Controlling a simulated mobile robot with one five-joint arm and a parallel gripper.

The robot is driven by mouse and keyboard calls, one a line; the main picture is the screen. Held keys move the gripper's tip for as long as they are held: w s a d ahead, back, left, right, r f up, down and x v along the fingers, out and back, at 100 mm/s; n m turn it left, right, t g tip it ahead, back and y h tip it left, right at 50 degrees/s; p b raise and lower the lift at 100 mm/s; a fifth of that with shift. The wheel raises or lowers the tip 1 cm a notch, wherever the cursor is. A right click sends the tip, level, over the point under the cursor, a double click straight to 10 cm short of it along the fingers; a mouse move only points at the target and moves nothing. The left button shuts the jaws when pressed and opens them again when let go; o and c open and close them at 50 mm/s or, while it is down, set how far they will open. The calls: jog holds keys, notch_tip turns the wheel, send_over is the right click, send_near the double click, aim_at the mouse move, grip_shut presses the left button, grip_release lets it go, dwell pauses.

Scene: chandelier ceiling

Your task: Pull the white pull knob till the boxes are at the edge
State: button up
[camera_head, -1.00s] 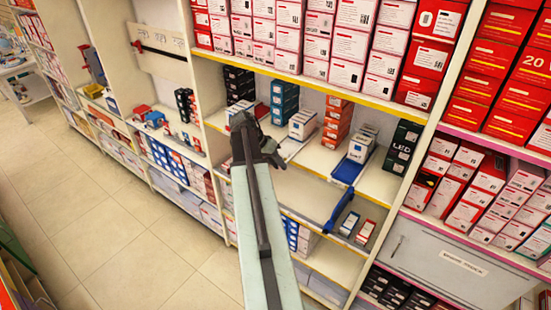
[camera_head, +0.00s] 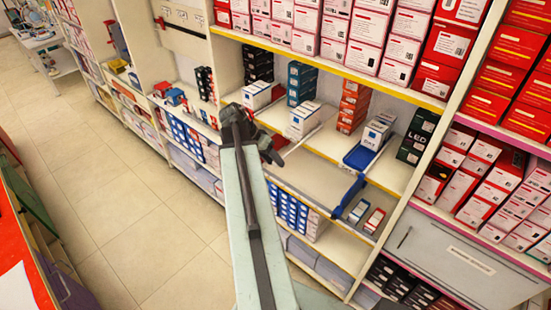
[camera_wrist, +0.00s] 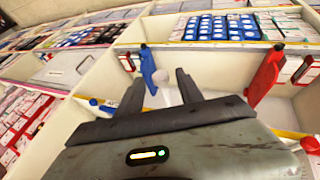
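White boxes with blue labels (camera_head: 302,120) stand in a row on the middle shelf, between a red pusher and a blue tray (camera_head: 360,157). My gripper (camera_head: 275,153) is in front of that shelf, left of and below these boxes. In the wrist view my gripper (camera_wrist: 161,86) is open, its two dark fingers apart. The white pull knob (camera_wrist: 161,75) shows between and just beyond the fingers; I cannot tell if it touches them. In the head view the arm hides the knob.
In the wrist view a blue handle (camera_wrist: 147,66) is close to one finger and a red handle (camera_wrist: 265,76) stands farther right. Orange boxes (camera_head: 352,107) and teal boxes (camera_head: 301,83) stand behind on the shelf. The tiled floor (camera_head: 120,215) is clear at left.

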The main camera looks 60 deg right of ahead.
jog(key=shift+r, duration=0.25)
jog(key=p+v, duration=0.6)
jog(key=v, duration=0.1)
jog(key=shift+p, duration=0.3)
jog(key=shift+w+a, duration=0.1)
jog(key=shift+w, duration=0.05)
